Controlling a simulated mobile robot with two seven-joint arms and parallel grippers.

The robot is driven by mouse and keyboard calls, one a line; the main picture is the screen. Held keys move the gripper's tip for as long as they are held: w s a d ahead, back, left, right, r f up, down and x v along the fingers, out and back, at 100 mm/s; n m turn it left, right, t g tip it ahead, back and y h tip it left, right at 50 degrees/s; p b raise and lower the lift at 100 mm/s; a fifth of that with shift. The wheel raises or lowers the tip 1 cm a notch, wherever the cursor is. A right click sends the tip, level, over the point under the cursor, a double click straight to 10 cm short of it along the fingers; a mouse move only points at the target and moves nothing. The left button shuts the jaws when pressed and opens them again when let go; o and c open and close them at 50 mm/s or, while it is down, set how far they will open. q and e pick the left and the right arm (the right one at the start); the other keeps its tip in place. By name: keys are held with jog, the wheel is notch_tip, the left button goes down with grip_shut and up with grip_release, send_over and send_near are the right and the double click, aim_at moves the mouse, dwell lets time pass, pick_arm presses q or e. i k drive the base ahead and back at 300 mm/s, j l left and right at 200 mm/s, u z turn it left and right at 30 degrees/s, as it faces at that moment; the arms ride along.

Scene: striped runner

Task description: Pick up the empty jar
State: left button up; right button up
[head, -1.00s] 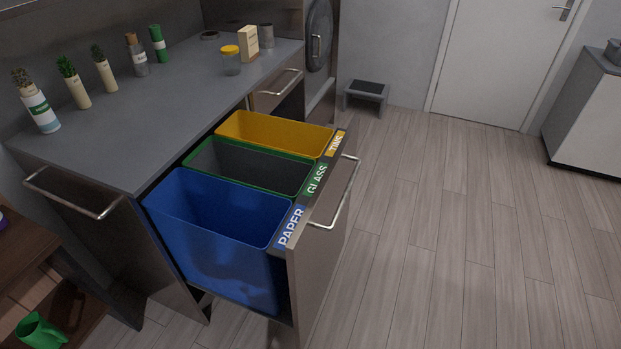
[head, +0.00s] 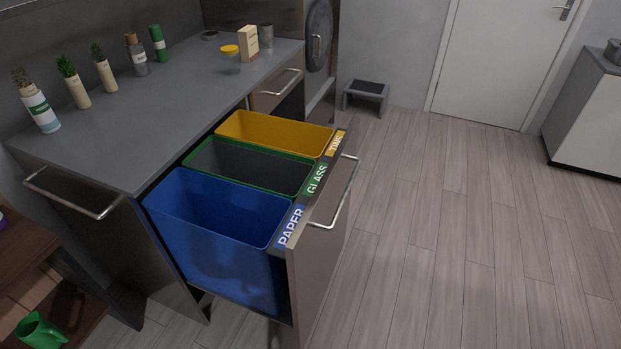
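A clear jar (head: 230,66) with a yellow lid stands upright on the grey counter (head: 180,107), toward its far right end. It looks empty, though it is small in view. A cream carton (head: 248,43) stands just behind and to the right of it, and a grey tin (head: 266,37) stands beyond the carton. Neither of my grippers shows in the head view.
Below the counter a drawer is pulled out, holding a blue paper bin (head: 215,262), a green-rimmed glass bin (head: 250,153) and a yellow tins bin (head: 300,135). Several bottles and potted plants line the counter's back. A step stool (head: 365,95) stands beyond; the right floor is clear.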

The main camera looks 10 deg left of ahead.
aim_at(230, 56)
jog(key=i+l+z, duration=0.8)
jog(key=i+l, duration=0.25)
jog(key=i+u, duration=0.1)
jog(key=i, duration=0.35)
jog(key=i+l+u, duration=0.1)
jog(key=i, duration=0.35)
jog(key=i+l, duration=0.2)
jog(key=i, duration=0.25)
jog(key=i+u, duration=0.4)
jog(key=i, duration=0.2)
jog(key=i+l+u, duration=0.1)
jog(key=i+u, duration=0.35)
jog(key=i, duration=0.15)
jog(key=i+u, duration=0.25)
jog(key=u, duration=0.15)
jog(key=i+u, duration=0.25)
jog(key=u, duration=0.15)
jog(key=i+l+u, duration=0.2)
jog(key=u, duration=0.25)
